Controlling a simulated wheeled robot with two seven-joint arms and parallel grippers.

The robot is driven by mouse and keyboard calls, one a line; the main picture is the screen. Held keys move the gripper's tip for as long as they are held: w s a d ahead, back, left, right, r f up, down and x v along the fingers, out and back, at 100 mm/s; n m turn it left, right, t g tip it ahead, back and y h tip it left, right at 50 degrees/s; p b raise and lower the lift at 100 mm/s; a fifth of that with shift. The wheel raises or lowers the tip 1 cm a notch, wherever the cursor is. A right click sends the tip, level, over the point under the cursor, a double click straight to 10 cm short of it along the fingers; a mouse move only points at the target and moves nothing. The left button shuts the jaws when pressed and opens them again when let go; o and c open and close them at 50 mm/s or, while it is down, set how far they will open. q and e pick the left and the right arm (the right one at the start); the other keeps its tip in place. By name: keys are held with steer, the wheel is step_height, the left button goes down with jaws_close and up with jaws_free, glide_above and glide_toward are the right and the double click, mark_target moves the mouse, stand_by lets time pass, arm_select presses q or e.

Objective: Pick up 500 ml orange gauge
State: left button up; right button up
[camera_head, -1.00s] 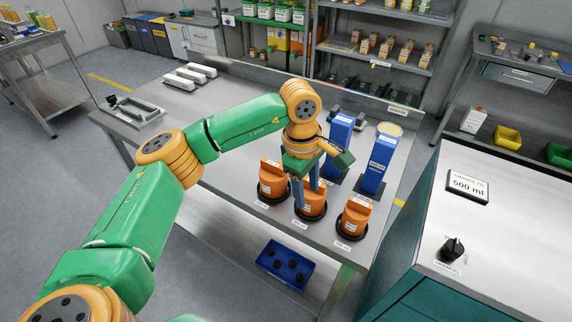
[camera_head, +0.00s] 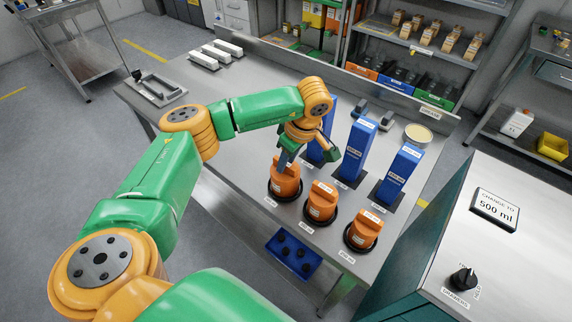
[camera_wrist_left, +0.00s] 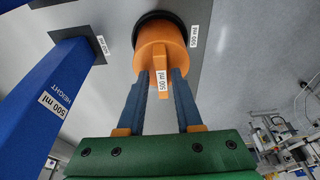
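Three orange gauges stand in a row on the steel table. The left-most (camera_head: 284,184) is under my left gripper (camera_head: 286,158); the others are the middle gauge (camera_head: 321,203) and the right gauge (camera_head: 361,232). In the left wrist view the orange gauge (camera_wrist_left: 160,45) carries "500 ml" labels on its upright grip and beside its black base. My left gripper (camera_wrist_left: 160,75) is open, with one blue finger on each side of that grip and visible gaps. The gauge sits on its base. My right gripper is not in view.
Blue height blocks stand behind the gauges, including the middle block (camera_head: 356,152) and the right block (camera_head: 398,174); the nearby one also shows in the wrist view (camera_wrist_left: 60,85). A display (camera_head: 495,209) on the right cabinet reads "CHANGE TO 500 ml". A blue bin (camera_head: 293,255) sits low in front.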

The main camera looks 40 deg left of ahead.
arm_select(q)
steer(key=shift+s+r, duration=0.1)
steer(key=shift+s, duration=0.05)
jaws_close()
stand_by(1.0)
